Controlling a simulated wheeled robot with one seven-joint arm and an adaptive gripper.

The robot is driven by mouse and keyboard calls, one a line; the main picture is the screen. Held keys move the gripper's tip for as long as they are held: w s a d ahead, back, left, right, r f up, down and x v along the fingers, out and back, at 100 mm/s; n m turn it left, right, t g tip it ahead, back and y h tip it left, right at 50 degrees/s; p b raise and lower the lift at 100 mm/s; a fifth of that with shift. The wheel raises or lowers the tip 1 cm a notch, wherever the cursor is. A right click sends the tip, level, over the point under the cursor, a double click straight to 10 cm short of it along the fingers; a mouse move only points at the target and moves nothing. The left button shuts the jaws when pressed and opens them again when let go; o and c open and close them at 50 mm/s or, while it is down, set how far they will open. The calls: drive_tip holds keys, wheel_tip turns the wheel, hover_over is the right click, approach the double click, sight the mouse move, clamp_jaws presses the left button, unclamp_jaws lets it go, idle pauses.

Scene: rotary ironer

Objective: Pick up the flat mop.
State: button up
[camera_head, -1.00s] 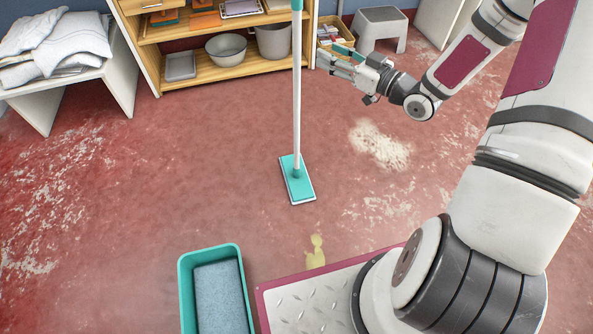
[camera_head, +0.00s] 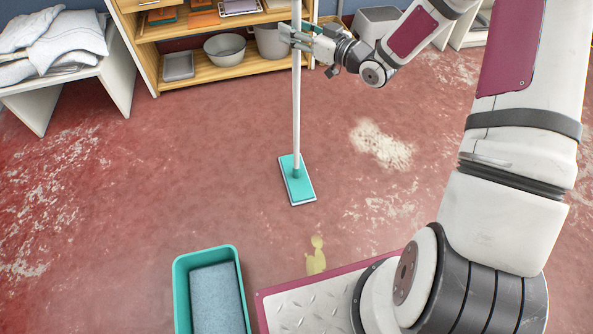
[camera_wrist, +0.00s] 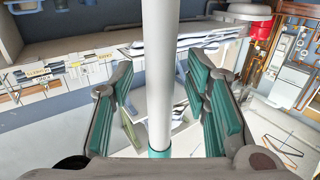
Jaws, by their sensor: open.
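The flat mop (camera_head: 297,130) stands upright on the red floor, with a white pole and a flat teal head (camera_head: 297,180) resting on the floor. The top of the pole is out of the head view. My gripper (camera_head: 290,36) is at the upper part of the pole. In the wrist view the white pole (camera_wrist: 160,70) passes between the two teal-padded fingers of my gripper (camera_wrist: 165,100), with gaps on both sides. The fingers are open. A teal band shows low on the pole in that view.
A teal tub (camera_head: 178,290) with a grey-blue pad inside stands at the front. A wooden shelf (camera_head: 180,77) with bowls and trays is behind the mop. A white bench (camera_head: 40,105) with folded linen is at the left. Open floor surrounds the mop head.

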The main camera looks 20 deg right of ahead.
clamp_jaws()
drive_tip(key=shift+r, duration=0.1)
